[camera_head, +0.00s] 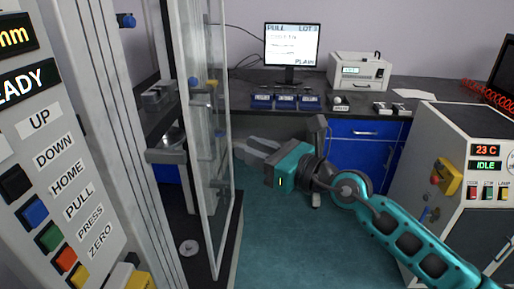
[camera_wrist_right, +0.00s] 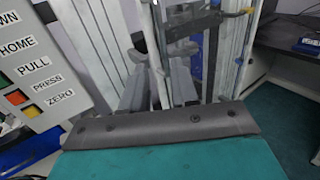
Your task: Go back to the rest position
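My right gripper (camera_head: 243,151) reaches in from the right in the head view, with its fingers pointing left toward the free edge of the open glass door (camera_head: 212,150). Its two grey fingers are apart. In the right wrist view, the fingers (camera_wrist_right: 158,88) stand apart with a pale upright door edge showing between or behind them. I cannot tell whether they touch it. I see nothing held. My left gripper is not in either view.
The tester's button panel (camera_head: 50,190) stands close at the left. A bench with a monitor (camera_head: 291,45), blue trays (camera_head: 285,102) and a white instrument (camera_head: 360,72) is at the back. A cabinet reading IDLE (camera_head: 470,185) is at right. Teal floor (camera_head: 290,250) is clear in front.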

